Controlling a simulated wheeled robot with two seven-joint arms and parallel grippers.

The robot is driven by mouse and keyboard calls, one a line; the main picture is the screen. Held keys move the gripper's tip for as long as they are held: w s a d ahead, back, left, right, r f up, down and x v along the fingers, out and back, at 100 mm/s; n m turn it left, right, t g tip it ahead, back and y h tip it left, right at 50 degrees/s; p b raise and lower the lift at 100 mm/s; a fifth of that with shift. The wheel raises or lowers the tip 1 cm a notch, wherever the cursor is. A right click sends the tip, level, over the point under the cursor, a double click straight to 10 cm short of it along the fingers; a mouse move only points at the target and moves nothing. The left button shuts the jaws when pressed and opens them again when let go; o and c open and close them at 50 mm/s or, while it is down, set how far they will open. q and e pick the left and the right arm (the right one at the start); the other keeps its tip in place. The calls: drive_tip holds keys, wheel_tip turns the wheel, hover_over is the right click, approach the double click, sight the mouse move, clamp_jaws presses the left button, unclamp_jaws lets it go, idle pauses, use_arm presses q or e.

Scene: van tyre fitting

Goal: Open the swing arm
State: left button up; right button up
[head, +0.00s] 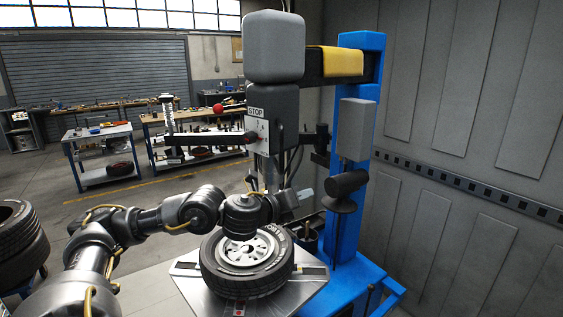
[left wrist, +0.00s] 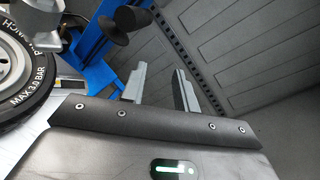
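The tyre changer's dark horizontal swing arm (head: 205,138) reaches left from the grey head unit (head: 271,130) marked STOP. An upright post with a spring (head: 167,112) stands at its outer end, and a red ball knob (head: 218,108) shows above it. My left gripper (head: 303,195) is low, over the far right side of the tyre, below the swing arm and apart from it. In the left wrist view its two grey fingers (left wrist: 160,88) stand apart with nothing between them. My right gripper is out of view.
A tyre on a white rim (head: 247,262) lies flat on the grey turntable (head: 190,285), under my left wrist. The blue column (head: 351,200) carries a dark round disc tool (head: 345,183) right of my gripper. Carts and benches stand behind; more tyres (head: 20,245) are at left.

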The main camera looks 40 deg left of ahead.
sight(280, 147)
use_arm(q)
drive_tip(key=s+a+r+m+t+y, duration=0.2)
drive_tip(key=s+a+r+m, duration=0.4)
drive_tip(key=s+r, duration=0.5)
drive_tip(key=w, duration=0.4)
drive_tip(key=w+p, duration=0.1)
drive_tip(key=w, duration=0.3)
drive_tip(key=w+a, duration=0.1)
drive_tip(key=w, duration=0.3)
drive_tip(key=shift+w+r, duration=0.2)
drive_tip(key=shift+r, duration=0.15)
clamp_jaws()
